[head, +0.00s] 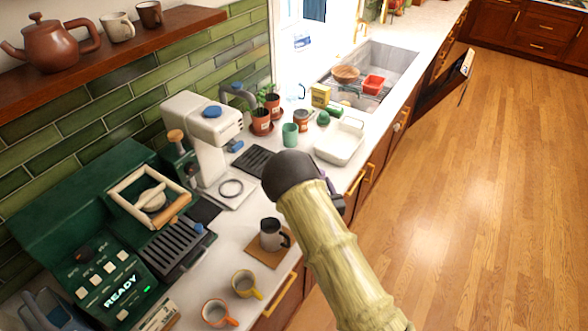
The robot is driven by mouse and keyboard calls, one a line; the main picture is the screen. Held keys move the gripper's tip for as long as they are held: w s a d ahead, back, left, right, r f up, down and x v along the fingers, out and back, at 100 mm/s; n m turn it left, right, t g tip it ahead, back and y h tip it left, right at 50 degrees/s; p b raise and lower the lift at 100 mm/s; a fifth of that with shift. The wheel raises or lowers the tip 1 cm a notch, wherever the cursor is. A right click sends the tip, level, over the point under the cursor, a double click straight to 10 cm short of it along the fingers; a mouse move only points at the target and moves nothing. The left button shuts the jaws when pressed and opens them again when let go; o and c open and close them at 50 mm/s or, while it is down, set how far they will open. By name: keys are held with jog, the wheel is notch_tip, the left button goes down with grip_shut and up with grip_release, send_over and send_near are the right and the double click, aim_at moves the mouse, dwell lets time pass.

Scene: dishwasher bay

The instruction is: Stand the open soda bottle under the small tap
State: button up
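I cannot make out an open soda bottle for certain. A clear item with a blue label (302,43) stands at the back by the bright window, too small to identify. A pale bluish clear item (295,92) stands behind the plant pots. A thin tan upright (359,26) rises behind the sink; I cannot tell whether it is the small tap. My arm, in a cream ribbed sleeve with a dark joint, reaches up from the lower right over the counter edge. My gripper's fingers do not show.
A green machine reading READY (75,215) and a white coffee machine (204,118) line the tiled wall. A dark mug (270,233), two small cups, a white dish (338,144) and plant pots crowd the counter. The sink (398,62) holds bowls.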

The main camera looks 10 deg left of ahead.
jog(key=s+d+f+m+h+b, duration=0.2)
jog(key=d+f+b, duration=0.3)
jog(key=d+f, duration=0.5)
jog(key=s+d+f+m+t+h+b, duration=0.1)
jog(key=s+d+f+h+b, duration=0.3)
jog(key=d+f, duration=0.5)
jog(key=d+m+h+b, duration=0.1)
jog(key=b, duration=0.1)
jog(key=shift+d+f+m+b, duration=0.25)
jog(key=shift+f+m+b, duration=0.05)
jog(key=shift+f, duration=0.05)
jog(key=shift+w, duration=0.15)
